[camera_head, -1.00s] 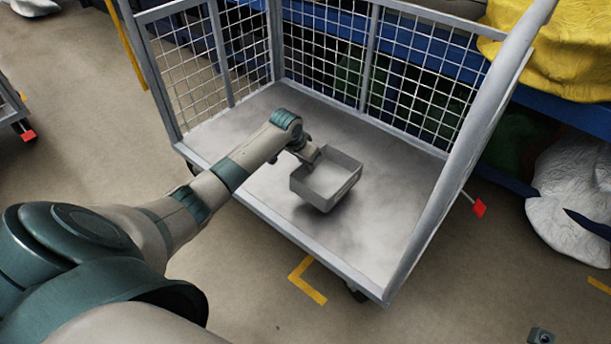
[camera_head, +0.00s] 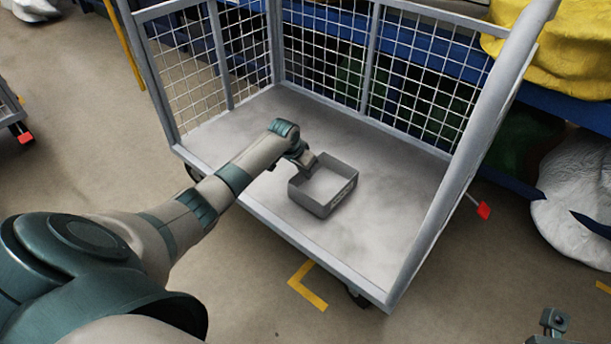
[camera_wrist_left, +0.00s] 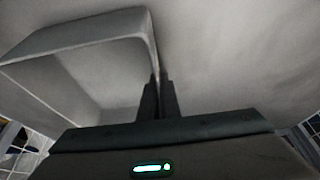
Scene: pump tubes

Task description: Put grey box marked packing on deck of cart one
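The open grey box (camera_head: 318,202) is level on the grey deck (camera_head: 390,211) of the wire-sided cart, near its front edge, and seems to rest on it. Dark marking shows on its right side, too small to read. My left gripper (camera_head: 310,163) reaches over the deck to the box's back left rim. In the left wrist view the two fingers (camera_wrist_left: 158,98) are close together with the box wall (camera_wrist_left: 155,55) between them. A small part of what looks like my right gripper (camera_head: 553,320) shows at the bottom right; its fingers are unclear.
Mesh walls (camera_head: 415,75) close the cart's back and left side, and a grey post frame (camera_head: 470,140) stands at its right. The deck around the box is bare. Blue shelving with a yellow sack (camera_head: 560,50) and a white sack (camera_head: 575,205) stands behind.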

